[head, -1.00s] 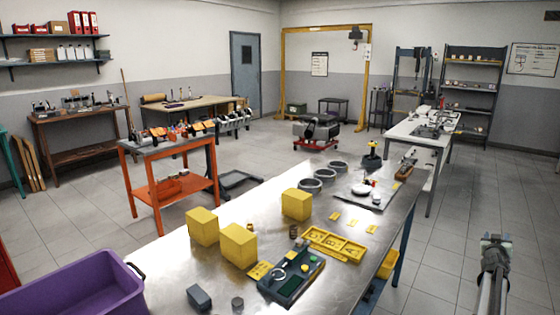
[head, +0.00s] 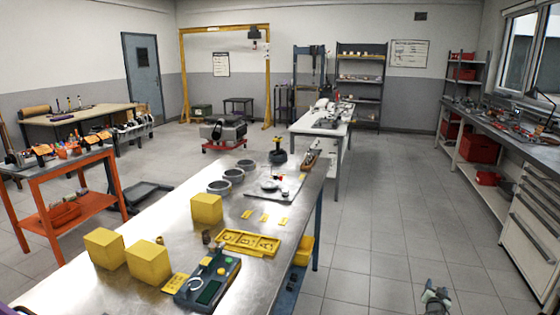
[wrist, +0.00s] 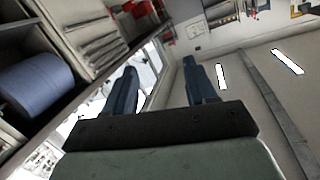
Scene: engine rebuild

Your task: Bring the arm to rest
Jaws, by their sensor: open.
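My gripper (wrist: 160,78) shows in the wrist view with its two dark blue fingers apart and nothing between them. The wrist camera looks up across the room, which appears tilted. In the head view a small part of my arm shows at the bottom edge, right of centre, over the floor and clear of the steel table (head: 75,292). The fingers cannot be made out there.
The steel table holds yellow blocks (head: 148,262), a yellow tray (head: 248,243), a dark case (head: 208,280) and grey rings (head: 233,175). A long workbench with drawers (head: 530,235) stands at the right. The floor (head: 375,220) between them is clear.

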